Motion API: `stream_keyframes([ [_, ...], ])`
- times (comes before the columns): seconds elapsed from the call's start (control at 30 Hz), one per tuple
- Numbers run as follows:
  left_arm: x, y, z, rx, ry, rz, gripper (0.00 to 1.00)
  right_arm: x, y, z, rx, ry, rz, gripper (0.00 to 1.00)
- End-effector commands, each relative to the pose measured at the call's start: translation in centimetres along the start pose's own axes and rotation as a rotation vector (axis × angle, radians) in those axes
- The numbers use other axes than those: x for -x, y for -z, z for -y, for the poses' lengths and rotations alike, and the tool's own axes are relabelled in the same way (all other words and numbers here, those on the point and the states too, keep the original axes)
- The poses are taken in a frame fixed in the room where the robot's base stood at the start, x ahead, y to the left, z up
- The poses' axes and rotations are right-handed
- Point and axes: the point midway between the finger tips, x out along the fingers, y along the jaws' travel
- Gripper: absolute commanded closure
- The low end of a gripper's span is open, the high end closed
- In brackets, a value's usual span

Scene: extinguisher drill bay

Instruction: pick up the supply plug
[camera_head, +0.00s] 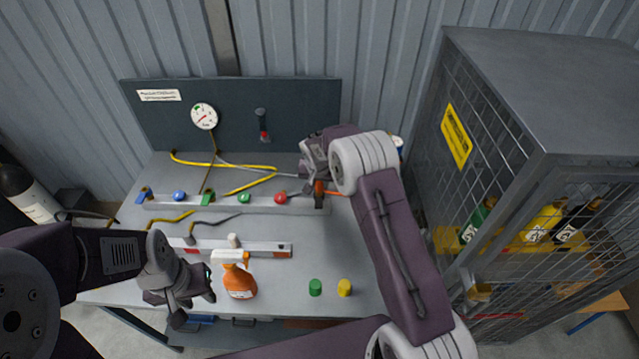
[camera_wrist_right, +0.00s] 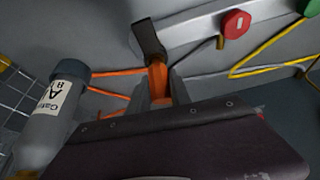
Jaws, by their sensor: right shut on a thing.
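The supply plug appears to be the orange piece (camera_wrist_right: 158,82) with a dark block at its end, at the right end of the grey rail; it also shows in the head view (camera_head: 319,186). An orange cable runs from it. My right gripper (camera_head: 317,178) is shut on this orange piece, with a finger on each side in the right wrist view (camera_wrist_right: 160,97). The dark end is close to the rail; I cannot tell whether it is seated there. My left gripper (camera_head: 193,308) is open and empty, left of the orange spray bottle (camera_head: 240,282).
The grey rail (camera_head: 225,203) carries blue, green and red knobs and coloured fittings. Yellow and grey hoses lie behind it. Green (camera_head: 315,287) and yellow (camera_head: 344,287) caps stand at the bench front. A mesh cage (camera_head: 500,150) stands right. A grey cylinder (camera_wrist_right: 52,115) is near my right gripper.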

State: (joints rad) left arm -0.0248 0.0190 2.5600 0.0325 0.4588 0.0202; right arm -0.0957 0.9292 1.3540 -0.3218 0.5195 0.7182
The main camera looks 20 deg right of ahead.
Motion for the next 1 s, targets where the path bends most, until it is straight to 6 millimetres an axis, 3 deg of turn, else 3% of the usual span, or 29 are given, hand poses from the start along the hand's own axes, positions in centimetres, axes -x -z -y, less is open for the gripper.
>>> stream_keyframes([
  [0.17, -0.3, 0.0, 0.0, 0.000, 0.000, 0.000, 0.64, 1.4, 0.7, 0.0, -0.002, 0.001, -0.004, 1.00],
  [0.3, -0.8, -0.1, 0.0, 0.000, 0.000, 0.000, 0.64, 4.0, 1.8, 0.1, -0.002, 0.003, -0.006, 1.00],
  [0.7, -2.6, -0.3, 0.1, 0.000, 0.000, 0.000, 0.64, 10.9, -1.6, -6.8, -0.003, 0.000, -0.003, 1.00],
  [1.0, -2.8, -0.3, 0.1, 0.000, 0.000, 0.000, 0.64, 13.1, -2.6, -8.8, -0.001, 0.000, -0.001, 1.00],
])
